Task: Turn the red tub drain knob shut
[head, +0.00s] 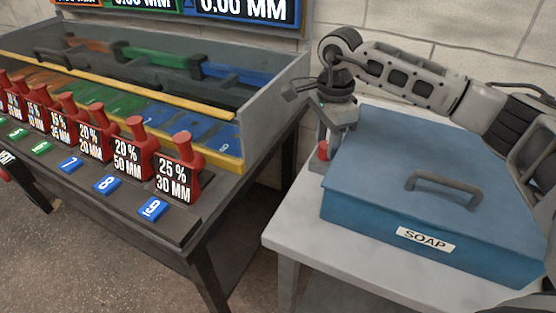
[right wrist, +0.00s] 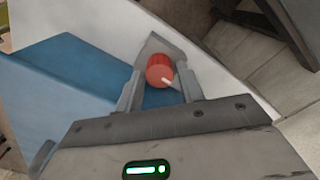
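The red tub drain knob (head: 323,150) shows at the back left corner of the blue tub (head: 350,212), partly hidden by my right gripper (head: 333,137). In the right wrist view the round red knob (right wrist: 159,69) has a pale pointer, which points down and right. It sits on a grey bracket (right wrist: 158,45) by the tub. The fingers of my right gripper (right wrist: 162,78) stand apart, one on each side of the knob, with a gap visible. Whether the fingertips reach past it is hard to tell. My left gripper is not in view.
The tub has a grey handle (head: 444,190) and a "SOAP" label (head: 425,239), on a pale table (head: 300,229). Left of it, past a gap, is a dark bench (head: 207,232) with several red-handled stops (head: 182,164) and a grey-walled tray (head: 272,98).

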